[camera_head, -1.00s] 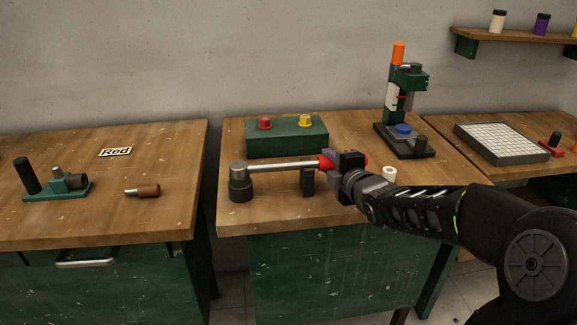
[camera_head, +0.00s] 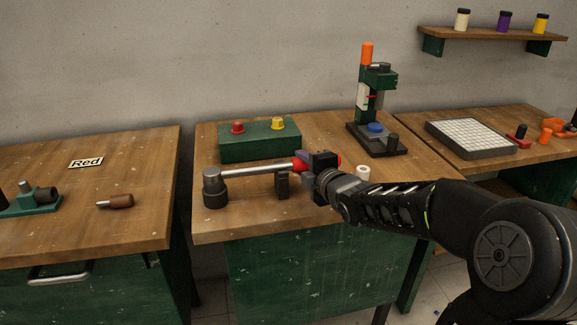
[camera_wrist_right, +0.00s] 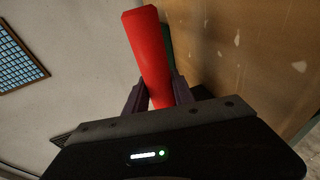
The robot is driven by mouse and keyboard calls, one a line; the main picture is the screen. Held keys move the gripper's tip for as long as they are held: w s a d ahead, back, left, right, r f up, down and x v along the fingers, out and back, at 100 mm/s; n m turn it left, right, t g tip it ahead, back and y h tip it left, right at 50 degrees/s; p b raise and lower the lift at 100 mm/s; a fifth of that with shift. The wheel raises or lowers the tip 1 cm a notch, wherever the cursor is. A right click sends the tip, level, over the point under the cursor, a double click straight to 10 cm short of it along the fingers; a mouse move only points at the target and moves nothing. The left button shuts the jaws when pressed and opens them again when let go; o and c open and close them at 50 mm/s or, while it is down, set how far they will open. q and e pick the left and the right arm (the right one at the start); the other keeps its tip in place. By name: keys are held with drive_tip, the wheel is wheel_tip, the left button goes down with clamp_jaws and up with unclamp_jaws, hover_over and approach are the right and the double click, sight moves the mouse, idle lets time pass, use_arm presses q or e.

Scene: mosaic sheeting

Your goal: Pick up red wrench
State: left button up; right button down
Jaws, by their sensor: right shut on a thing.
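The red wrench is a long tool with a metal shaft (camera_head: 255,170) and a red handle (camera_head: 299,165). Its left end meets a dark round post (camera_head: 214,188) on the middle bench, and a small dark support (camera_head: 282,185) stands under the shaft. My right gripper (camera_head: 317,166) is shut on the red handle at the wrench's right end. In the right wrist view the red handle (camera_wrist_right: 150,55) lies between the two fingers (camera_wrist_right: 157,95), which touch it on both sides. My left gripper is not in view.
A green box with red and yellow knobs (camera_head: 258,148) sits behind the wrench. A press with an orange top (camera_head: 367,75) stands to its right. A white roll (camera_head: 363,173) is close to my right wrist. A white-gridded tray (camera_head: 470,138) is on the right bench.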

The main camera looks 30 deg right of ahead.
wheel_tip(320, 180, up, 10)
drive_tip(key=shift+r+p, duration=0.15)
drive_tip(key=shift+p, duration=1.1)
